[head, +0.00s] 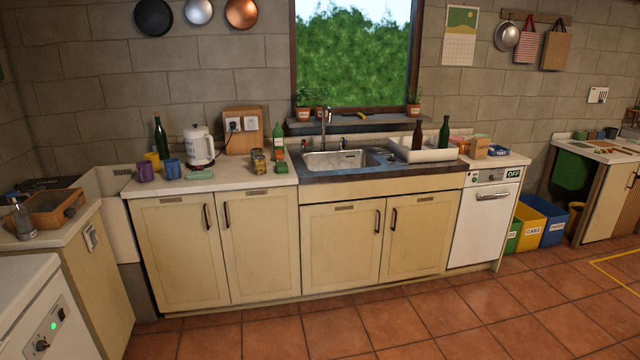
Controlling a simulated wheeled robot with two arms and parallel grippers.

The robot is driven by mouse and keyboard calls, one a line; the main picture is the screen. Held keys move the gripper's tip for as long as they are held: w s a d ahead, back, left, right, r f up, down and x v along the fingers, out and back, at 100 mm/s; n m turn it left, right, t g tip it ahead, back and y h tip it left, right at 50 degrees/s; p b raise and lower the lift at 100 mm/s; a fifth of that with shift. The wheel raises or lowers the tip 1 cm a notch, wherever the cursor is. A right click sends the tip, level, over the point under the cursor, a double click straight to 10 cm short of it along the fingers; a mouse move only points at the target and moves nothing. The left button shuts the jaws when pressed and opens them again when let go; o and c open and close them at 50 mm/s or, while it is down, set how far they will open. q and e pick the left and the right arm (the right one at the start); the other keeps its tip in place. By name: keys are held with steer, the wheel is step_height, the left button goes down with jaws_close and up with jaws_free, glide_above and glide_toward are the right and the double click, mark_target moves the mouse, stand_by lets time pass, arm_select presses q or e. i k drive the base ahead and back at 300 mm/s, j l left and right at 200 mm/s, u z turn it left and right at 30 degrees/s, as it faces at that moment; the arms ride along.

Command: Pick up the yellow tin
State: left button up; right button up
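A small can with yellowish and dark bands, which looks like the yellow tin (258,164), stands on the left worktop between the kettle and the sink. Its details are too small to read. Neither of my grippers is in the head view.
A white kettle (200,147), purple mug (145,173), blue mug (172,169) and green bottle (160,139) stand left of the can. The sink (337,160) is to its right. The tiled floor (400,325) in front of the cupboards is clear.

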mark_target(259, 161)
steer(key=i+j+z, duration=0.1)
steer(key=i, duration=0.35)
steer(key=i+j+z, duration=0.1)
steer(key=i+j, duration=0.15)
steer(key=i, duration=0.25)
steer(key=i+j, duration=0.2)
steer(key=i, duration=0.25)
steer(key=i+j+z, duration=0.15)
steer(key=i, duration=0.3)
steer(key=i+j+z, duration=0.1)
steer(key=i+j, duration=0.3)
steer(key=i, duration=0.05)
